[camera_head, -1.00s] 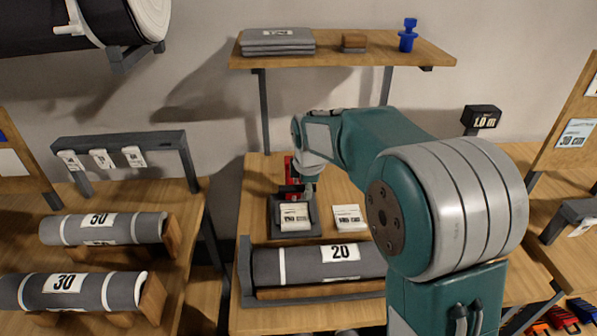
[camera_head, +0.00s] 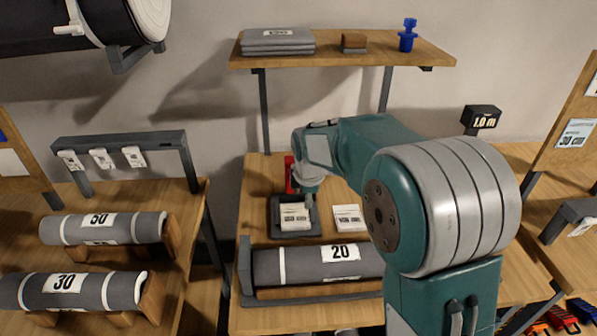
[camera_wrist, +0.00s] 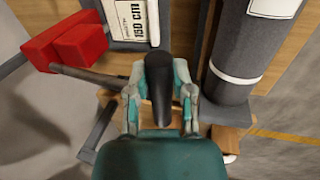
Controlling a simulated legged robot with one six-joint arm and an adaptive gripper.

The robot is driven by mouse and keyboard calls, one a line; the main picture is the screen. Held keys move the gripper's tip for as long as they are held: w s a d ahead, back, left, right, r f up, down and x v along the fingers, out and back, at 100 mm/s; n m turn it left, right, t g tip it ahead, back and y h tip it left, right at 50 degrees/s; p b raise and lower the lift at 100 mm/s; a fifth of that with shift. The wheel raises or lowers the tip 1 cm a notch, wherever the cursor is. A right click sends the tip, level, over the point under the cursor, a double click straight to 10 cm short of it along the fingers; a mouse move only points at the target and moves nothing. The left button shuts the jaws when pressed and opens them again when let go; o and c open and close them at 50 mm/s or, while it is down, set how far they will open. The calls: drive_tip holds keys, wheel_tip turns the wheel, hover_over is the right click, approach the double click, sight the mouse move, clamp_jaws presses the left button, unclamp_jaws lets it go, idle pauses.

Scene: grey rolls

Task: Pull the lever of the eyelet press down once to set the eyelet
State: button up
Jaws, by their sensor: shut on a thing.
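The red eyelet press (camera_head: 290,174) stands on the middle bench, partly hidden by my arm in the head view. In the wrist view its red body (camera_wrist: 72,46) is at the upper left. A dark lever arm (camera_wrist: 85,78) runs from beside it to a black handle (camera_wrist: 158,78). My gripper (camera_wrist: 159,88) has one finger on each side of this handle and is shut on it. In the head view my gripper (camera_head: 309,200) is low over a dark tray (camera_head: 275,229) holding a white labelled card (camera_head: 294,215). The lever is hidden there.
A second white card (camera_head: 349,217) lies right of the tray. A grey roll labelled 20 (camera_head: 300,267) lies in front, close to my gripper. A shelf (camera_head: 370,52) is above the bench. Rolls 50 (camera_head: 140,228) and 30 (camera_head: 120,290) lie on the left bench.

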drive_tip(key=shift+s+f, duration=0.1)
drive_tip(key=shift+f, duration=0.15)
drive_tip(key=shift+x, duration=0.8)
drive_tip(key=shift+s, duration=0.25)
drive_tip(key=shift+f, duration=0.5)
drive_tip(key=o, duration=0.8)
drive_tip(key=shift+r, duration=0.1)
